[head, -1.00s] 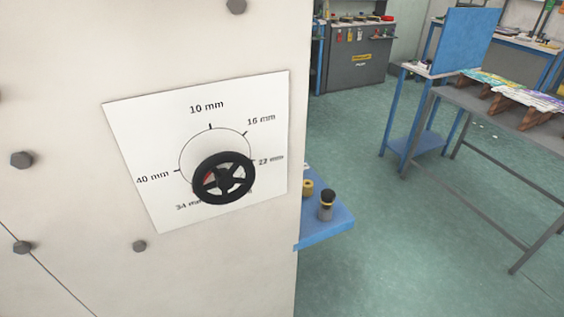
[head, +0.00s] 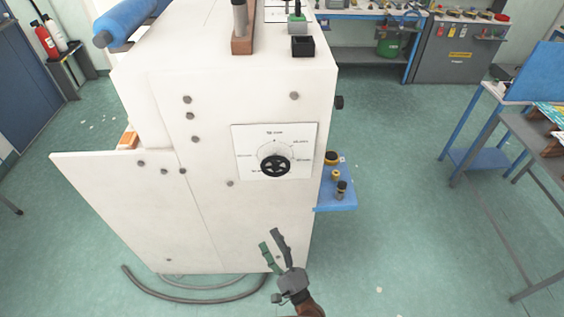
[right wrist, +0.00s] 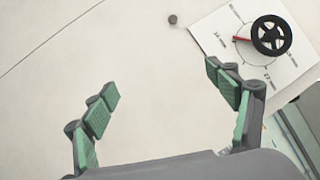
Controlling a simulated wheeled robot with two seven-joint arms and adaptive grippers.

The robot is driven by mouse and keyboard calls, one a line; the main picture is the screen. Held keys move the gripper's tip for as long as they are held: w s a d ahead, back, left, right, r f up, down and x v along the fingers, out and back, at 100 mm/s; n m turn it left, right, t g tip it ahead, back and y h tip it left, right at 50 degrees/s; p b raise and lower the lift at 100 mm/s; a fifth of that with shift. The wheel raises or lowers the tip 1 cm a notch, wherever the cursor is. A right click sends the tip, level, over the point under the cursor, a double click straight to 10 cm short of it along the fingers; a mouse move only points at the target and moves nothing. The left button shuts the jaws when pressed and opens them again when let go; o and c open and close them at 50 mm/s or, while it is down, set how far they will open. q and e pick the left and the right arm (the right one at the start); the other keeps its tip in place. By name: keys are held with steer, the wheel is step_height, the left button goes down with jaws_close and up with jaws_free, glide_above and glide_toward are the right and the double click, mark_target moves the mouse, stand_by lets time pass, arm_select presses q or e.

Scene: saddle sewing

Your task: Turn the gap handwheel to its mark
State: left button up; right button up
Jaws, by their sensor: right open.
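The gap handwheel (head: 275,166) is a black spoked wheel on a white dial plate (head: 245,139) with millimetre marks, on the side of a cream machine. In the right wrist view the handwheel (right wrist: 271,35) is at upper right, with a red pointer (right wrist: 242,39) showing on its left. The dial lettering is too small to read surely in the head view. My right gripper (head: 271,239) is open and empty, below the handwheel and apart from it. Its green-padded fingers (right wrist: 165,85) are spread wide in the wrist view. My left gripper is not seen.
The cream machine body (head: 215,220) has several bolt heads. A blue shelf (head: 345,201) with small pots juts out right of the dial. A hose (head: 190,298) lies on the floor at the machine's foot. Open green floor lies right of my gripper.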

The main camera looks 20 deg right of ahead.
step_height(320, 180, up, 13)
steer(key=w+d+m+t+h+p, duration=0.15)
steer(key=m+h+p, duration=0.25)
steer(key=m+p, duration=0.4)
steer(key=m+g+h+p, duration=0.2)
steer(key=m+h+p, duration=0.2)
steer(key=m+p, duration=0.55)
glide_toward(276, 171)
steer(key=w+n+p, duration=0.1)
steer(key=w, duration=0.2)
step_height(276, 171, up, 2)
steer(key=m+g+h+p, duration=0.1)
steer(key=m+g+p, duration=0.25)
steer(key=p, duration=0.25)
steer(key=shift+m+t, duration=0.3)
steer(key=shift+t, duration=0.2)
steer(key=p+x, duration=0.2)
steer(key=x, duration=0.5)
steer(key=shift+w+r, duration=0.1)
steer(key=shift+w, duration=0.3)
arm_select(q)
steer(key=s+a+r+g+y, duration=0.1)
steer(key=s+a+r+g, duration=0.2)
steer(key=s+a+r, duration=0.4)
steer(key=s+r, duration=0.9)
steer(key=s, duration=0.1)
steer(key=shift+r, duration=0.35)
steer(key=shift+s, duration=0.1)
arm_select(e)
steer(key=shift+c, duration=0.6)
